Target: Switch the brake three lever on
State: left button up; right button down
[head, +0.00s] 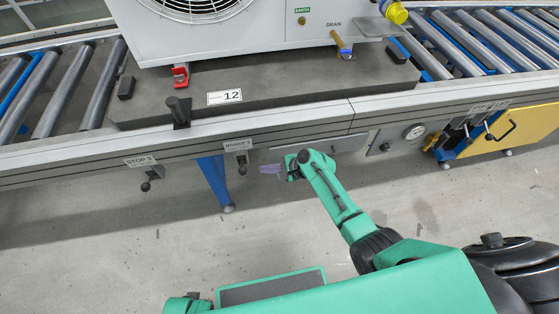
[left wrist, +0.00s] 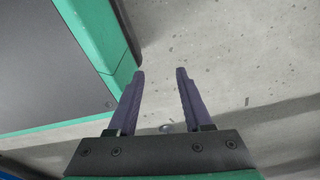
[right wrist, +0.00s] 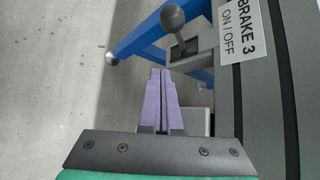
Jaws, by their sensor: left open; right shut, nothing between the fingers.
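The brake three lever (head: 242,168) is a small dark lever with a ball knob, hanging from a grey box on the conveyor's front rail below the "BRAKE 3" label (head: 238,145). In the right wrist view its ball knob (right wrist: 172,15) shows at the top, with the "BRAKE 3 ON / OFF" label (right wrist: 240,30) beside it. My right gripper (head: 264,169) is just right of the lever, apart from it. Its purple fingers (right wrist: 158,72) are shut and empty, pointing toward the lever. My left gripper (left wrist: 160,72) is open and empty above the floor, away from the lever.
A similar "STOP 3" lever (head: 146,185) hangs farther left on the rail. A blue support leg (head: 214,180) stands below the rail near the brake lever. A white machine (head: 235,35) sits on a grey pallet above. The floor in front is clear.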

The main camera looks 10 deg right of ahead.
pick_arm(q)
jog(key=s, duration=0.2)
jog(key=s+a+p, duration=0.1)
jog(key=s, duration=0.1)
jog(key=shift+s+f, duration=0.2)
jog(key=shift+s, duration=0.2)
pick_arm(e)
jog(key=v, duration=0.5)
jog(key=shift+w+d+r, duration=0.2)
jog(key=shift+w+r, duration=0.1)
jog(key=shift+r, duration=0.05)
